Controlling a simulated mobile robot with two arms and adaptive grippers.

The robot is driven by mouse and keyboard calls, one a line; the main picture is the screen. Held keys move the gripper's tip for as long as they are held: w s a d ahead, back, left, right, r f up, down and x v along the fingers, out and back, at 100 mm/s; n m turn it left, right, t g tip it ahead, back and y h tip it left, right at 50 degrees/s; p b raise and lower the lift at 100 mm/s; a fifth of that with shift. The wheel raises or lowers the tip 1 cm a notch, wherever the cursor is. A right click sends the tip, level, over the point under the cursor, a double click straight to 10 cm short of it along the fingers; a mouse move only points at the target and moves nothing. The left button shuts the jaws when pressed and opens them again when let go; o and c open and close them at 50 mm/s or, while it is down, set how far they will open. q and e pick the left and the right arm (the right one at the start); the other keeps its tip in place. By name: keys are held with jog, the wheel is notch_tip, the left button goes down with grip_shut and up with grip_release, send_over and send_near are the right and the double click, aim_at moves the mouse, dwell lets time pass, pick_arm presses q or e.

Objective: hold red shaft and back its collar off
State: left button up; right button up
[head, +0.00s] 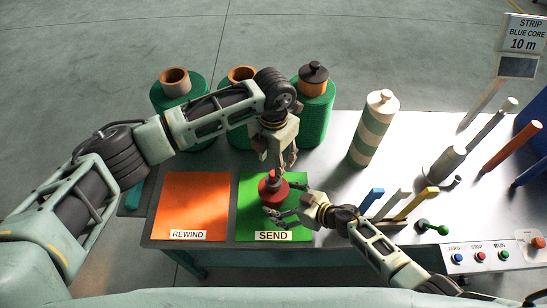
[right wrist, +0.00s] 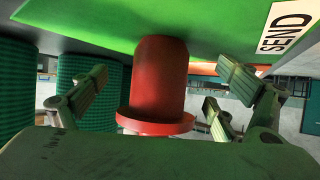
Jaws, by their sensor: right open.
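A red piece (head: 272,187), with a wide round body and a narrower knob-like top, stands on the green SEND mat (head: 247,212). In the right wrist view it is a red cylinder (right wrist: 160,80) with a wider flange (right wrist: 155,123) at the end away from the mat. My right gripper (head: 286,202) is open, its fingers apart on either side of the red piece; I cannot tell whether they touch it. My left gripper (head: 283,163) points down just above the knob-like top; its fingertips are small and partly overlap it, so its grip is unclear.
An orange REWIND mat (head: 192,205) lies left. Several green rolls (head: 316,112) stand behind. A striped roll (head: 374,130) stands right of them. Slanted rods (head: 512,146), coloured bars (head: 416,203), a green lever (head: 432,228) and a button panel (head: 480,256) crowd the right side.

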jog(key=shift+x, duration=1.35)
jog(key=shift+c, duration=0.2)
